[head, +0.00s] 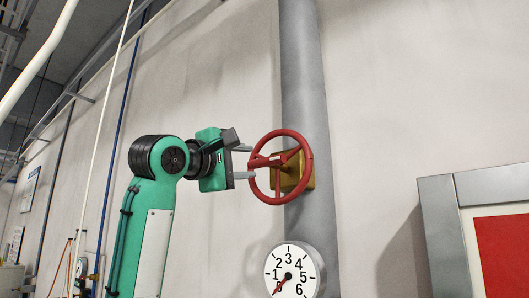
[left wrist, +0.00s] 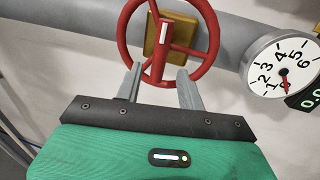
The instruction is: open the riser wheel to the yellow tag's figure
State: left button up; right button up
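The red riser wheel (head: 283,132) stands in front of a brass-coloured block (head: 303,175) on a grey vertical pipe. My left gripper (head: 243,162) is open at the wheel's left side. In the left wrist view, its two fingers (left wrist: 159,80) stand apart on either side of a red spoke (left wrist: 160,66), close to the rim (left wrist: 125,38); contact is unclear. A white round dial (head: 305,260) sits below the wheel. Its red needle points low left, below the 1. It also shows in the left wrist view (left wrist: 276,50). I see no yellow tag. My right gripper is out of view.
A dark readout (left wrist: 309,98) beside the dial shows green digits like 0.0. The grey pipe (head: 303,70) runs up the pale wall. A grey-framed red panel (head: 505,250) stands at lower right. Thin pipes and cables (head: 112,130) run at left.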

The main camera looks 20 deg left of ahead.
aim_at(262, 162)
pick_arm(q)
jog(key=p+x, duration=0.4)
jog(key=x, duration=0.3)
jog(key=shift+w, duration=0.2)
grip_shut()
